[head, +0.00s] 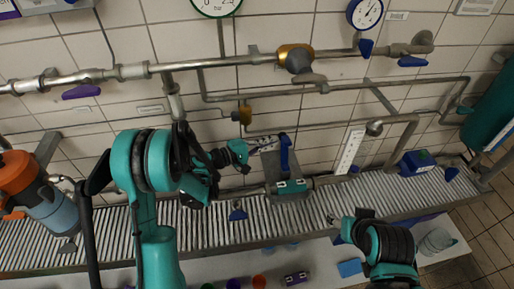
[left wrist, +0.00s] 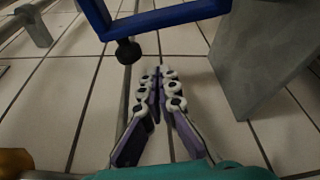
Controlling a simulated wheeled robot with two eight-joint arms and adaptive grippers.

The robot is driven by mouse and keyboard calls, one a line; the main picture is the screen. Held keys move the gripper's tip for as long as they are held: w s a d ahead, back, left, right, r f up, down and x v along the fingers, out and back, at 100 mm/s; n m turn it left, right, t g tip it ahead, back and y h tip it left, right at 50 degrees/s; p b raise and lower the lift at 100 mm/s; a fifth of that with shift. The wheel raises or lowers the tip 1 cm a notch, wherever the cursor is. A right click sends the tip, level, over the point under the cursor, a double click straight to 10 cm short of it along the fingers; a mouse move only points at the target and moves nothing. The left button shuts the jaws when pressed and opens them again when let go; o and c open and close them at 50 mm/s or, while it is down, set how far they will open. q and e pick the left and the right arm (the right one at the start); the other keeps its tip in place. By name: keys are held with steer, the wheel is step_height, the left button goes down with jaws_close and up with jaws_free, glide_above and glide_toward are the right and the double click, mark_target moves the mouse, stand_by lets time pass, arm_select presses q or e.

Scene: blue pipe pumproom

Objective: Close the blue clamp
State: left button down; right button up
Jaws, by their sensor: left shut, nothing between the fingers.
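The blue clamp's handle (head: 285,152) stands upright above its teal and grey base (head: 291,187) on the slatted bench. In the left wrist view, a blue bent bar (left wrist: 165,18), apparently part of the clamp, crosses the top, with a black knob (left wrist: 128,51) below it. My left gripper (head: 268,144) is just left of the blue handle. In the left wrist view its fingers (left wrist: 165,74) are together and empty, below the bar with a small gap in the picture. I cannot tell whether they touch it in depth.
Grey pipes (head: 110,74) with purple and blue valve handles run along the tiled wall. An orange and blue pump (head: 45,195) stands left. A grey slab (left wrist: 262,55) is right of my left fingers. A blue box (head: 416,162) sits right on the slatted bench (head: 110,238).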

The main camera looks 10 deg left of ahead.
mark_target(285, 152)
arm_select(q)
steer(key=shift+s+d+r+b, duration=0.25)
steer(key=shift+s+d, duration=0.25)
steer(key=shift+s, duration=0.35)
steer(key=shift+s+d+r+b, duration=0.1)
steer(key=shift+s+d+r, duration=0.1)
steer(key=shift+s+d, duration=0.45)
arm_select(e)
steer(key=shift+f, duration=0.45)
arm_select(q)
steer(key=shift+s+a, duration=0.15)
steer(key=shift+a, duration=0.05)
arm_select(e)
steer(key=shift+s+f, duration=0.1)
